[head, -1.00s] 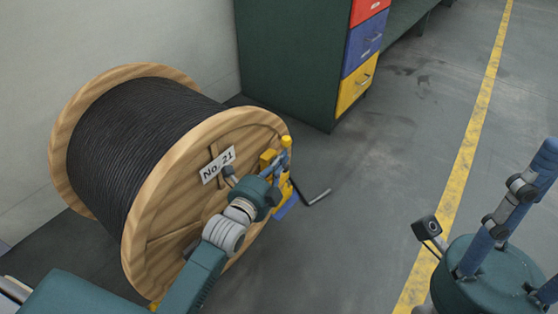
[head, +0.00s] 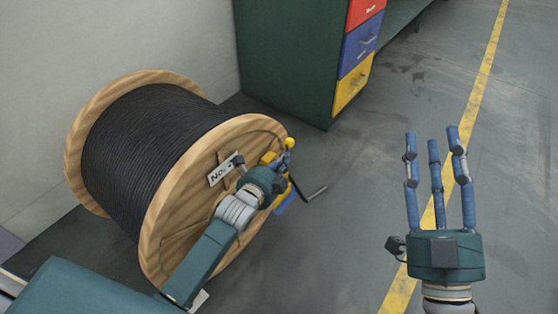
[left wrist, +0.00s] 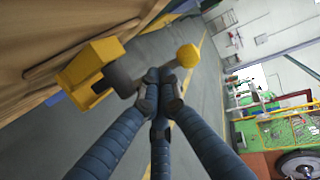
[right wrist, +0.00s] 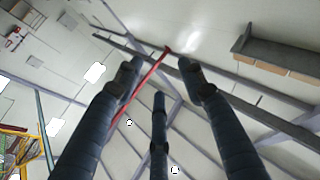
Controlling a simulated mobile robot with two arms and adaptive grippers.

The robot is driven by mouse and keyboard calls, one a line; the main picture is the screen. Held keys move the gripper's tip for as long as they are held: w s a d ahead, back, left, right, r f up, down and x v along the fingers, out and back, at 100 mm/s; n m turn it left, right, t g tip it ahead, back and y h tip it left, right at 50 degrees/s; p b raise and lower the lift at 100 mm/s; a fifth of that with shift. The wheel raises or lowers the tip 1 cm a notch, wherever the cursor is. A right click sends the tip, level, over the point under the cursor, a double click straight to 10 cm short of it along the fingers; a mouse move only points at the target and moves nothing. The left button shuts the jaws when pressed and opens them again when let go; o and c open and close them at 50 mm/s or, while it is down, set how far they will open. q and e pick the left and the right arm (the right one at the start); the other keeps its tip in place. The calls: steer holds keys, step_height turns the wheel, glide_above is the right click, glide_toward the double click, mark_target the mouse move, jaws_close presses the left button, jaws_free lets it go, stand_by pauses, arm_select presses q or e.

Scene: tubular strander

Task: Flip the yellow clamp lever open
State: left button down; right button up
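The yellow clamp (head: 268,158) is on the right-hand flange of the wooden cable reel (head: 205,200). In the left wrist view, its yellow body (left wrist: 92,72) sits at the reel's face. The lever, a short bar with a yellow ball knob (left wrist: 188,56), sticks out from a grey pivot (left wrist: 120,76). The knob also shows in the head view (head: 290,143). My left gripper (left wrist: 161,78) has its fingertips together, right at the lever bar between pivot and knob. I cannot tell whether they grip it. My right gripper (head: 437,140) is open and empty, fingers up, away from the reel.
A crank-like bar (head: 313,194) sticks out beyond the clamp, beside a blue part (head: 285,203). A green cabinet (head: 290,60) with red, blue and yellow drawers (head: 353,84) stands behind. Grey floor with a yellow line (head: 470,130) is clear to the right.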

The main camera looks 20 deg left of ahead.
steer(key=s+d+f+g+h+p, duration=0.15)
steer(key=f+g, duration=0.35)
steer(key=f, duration=0.5)
steer(key=d+f+g+h+p, duration=0.2)
steer(key=f+g, duration=0.3)
steer(key=f, duration=0.5)
steer(key=s+d+f+m+g+h+p, duration=0.1)
steer(key=s+d+f+g+p, duration=0.3)
steer(key=s, duration=0.4)
steer(key=s+d+f+g+h+p, duration=0.1)
steer(key=s+f+g, duration=0.4)
steer(key=s, duration=0.4)
steer(key=s+f+g+p, duration=0.1)
steer(key=s+f+p, duration=0.15)
steer(key=f, duration=0.85)
steer(key=s+f+p, duration=0.1)
steer(key=f+p, duration=0.3)
steer(key=f, duration=0.7)
arm_select(q)
steer(key=w+d+f+m+g+y+b, duration=0.1)
steer(key=w+d+f+g+y+b, duration=0.1)
steer(key=w+g, duration=0.4)
steer(key=shift+w+d+f+g, duration=0.15)
steer(key=shift+w+d+g, duration=0.1)
steer(key=shift+g, duration=0.85)
arm_select(e)
steer(key=w+r, duration=0.4)
steer(key=r, duration=0.2)
steer(key=shift+a+r, duration=0.15)
steer(key=shift+r, duration=0.2)
